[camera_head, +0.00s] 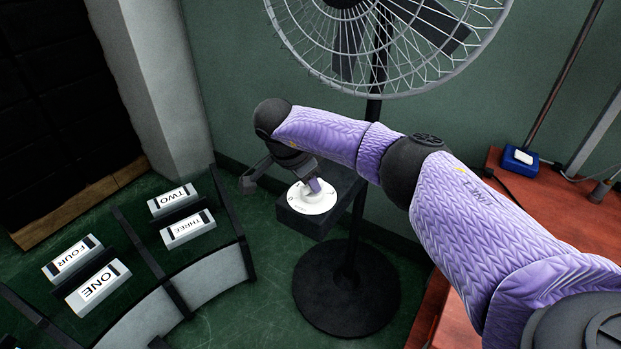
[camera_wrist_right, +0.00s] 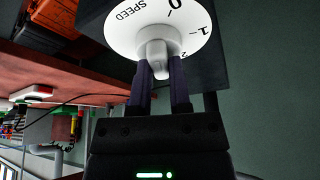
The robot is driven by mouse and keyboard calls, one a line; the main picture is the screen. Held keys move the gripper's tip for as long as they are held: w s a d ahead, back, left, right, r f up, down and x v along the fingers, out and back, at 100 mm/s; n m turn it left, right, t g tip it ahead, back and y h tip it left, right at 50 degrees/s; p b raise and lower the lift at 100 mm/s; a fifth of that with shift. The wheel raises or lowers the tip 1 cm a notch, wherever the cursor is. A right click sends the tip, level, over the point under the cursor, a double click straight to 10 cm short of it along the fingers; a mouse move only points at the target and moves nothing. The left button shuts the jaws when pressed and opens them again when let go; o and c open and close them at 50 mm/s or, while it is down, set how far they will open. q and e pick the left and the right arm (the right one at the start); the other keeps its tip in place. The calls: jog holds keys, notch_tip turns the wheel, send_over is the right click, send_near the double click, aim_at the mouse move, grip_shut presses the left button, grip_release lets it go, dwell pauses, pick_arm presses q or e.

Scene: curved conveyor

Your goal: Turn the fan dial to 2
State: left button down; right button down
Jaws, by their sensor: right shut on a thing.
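The white fan dial (camera_head: 306,203) sits on a dark box on the stand of the fan (camera_head: 349,290). In the right wrist view, the dial face (camera_wrist_right: 125,38) shows SPEED, 0, 1 and part of a 2. Its raised white knob (camera_wrist_right: 157,56) is between the two fingers of my right gripper (camera_wrist_right: 160,80), which is shut on it. In the head view, my right gripper (camera_head: 314,186) reaches down onto the dial and hides part of it. I cannot tell which number the knob points to. My left gripper is not in view.
The fan's wire cage (camera_head: 300,62) is above my right arm. Blocks labelled ONE (camera_head: 97,287), TWO (camera_head: 172,200), THREE (camera_head: 187,229) and FOUR (camera_head: 72,258) lie on the curved conveyor (camera_head: 215,275) at left. A red table (camera_head: 560,205) stands at right.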

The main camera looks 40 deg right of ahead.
jog(key=shift+w+m+g+b, duration=0.1)
jog(key=shift+m+g+b, duration=0.25)
jog(key=shift+m, duration=0.55)
jog(key=shift+f+m+g+b, duration=0.1)
jog(key=shift+m+g+b, duration=0.35)
jog(key=shift+m, duration=0.55)
jog(key=m+b, duration=0.2)
jog(key=m+g+y+b, duration=0.1)
jog(key=m+b, duration=0.1)
jog(key=b, duration=0.1)
jog(key=shift+w+f+m, duration=0.1)
jog(key=shift+f+m, duration=0.05)
jog(key=shift+m, duration=0.15)
jog(key=shift+m+g+y+b, duration=0.35)
jog(key=shift+m+b, duration=0.35)
jog(key=shift+b, duration=0.4)
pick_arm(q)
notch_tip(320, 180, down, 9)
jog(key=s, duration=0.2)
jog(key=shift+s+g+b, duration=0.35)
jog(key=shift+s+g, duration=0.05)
pick_arm(e)
jog(key=shift+r+m, duration=0.25)
jog(key=shift+m, duration=0.05)
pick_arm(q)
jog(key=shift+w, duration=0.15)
pick_arm(e)
jog(key=shift+d, duration=0.1)
